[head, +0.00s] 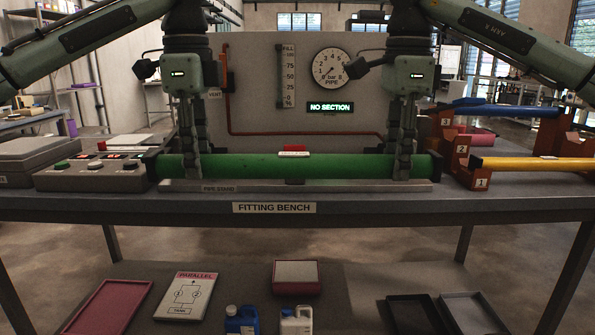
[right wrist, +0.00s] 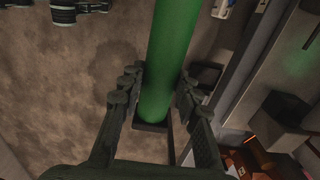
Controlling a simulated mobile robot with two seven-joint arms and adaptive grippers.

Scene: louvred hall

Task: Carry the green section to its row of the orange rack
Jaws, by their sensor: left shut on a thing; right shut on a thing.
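The green section (head: 300,167) is a long, level tube with dark end caps, just above the pipe stand (head: 300,187). I cannot tell whether it touches the stand. My left gripper (head: 193,168) is shut on it near its left end. My right gripper (head: 404,165) is shut on it near its right end. In the right wrist view the green section (right wrist: 165,75) runs between the fingers of my right gripper (right wrist: 152,98). The orange rack (head: 470,176) stands at the right, with rows marked 1, 2 and 3. A yellow section (head: 540,163) lies on row 1 and a blue one (head: 515,111) on row 3.
A grey panel (head: 260,75) with a gauge (head: 334,68) and a sign (head: 331,107) reading "NO SECTION" stands behind the green section. A button box (head: 95,172) sits at its left. A reddish cylinder (head: 480,138) shows near row 2. Trays and bottles lie below the bench (head: 400,206).

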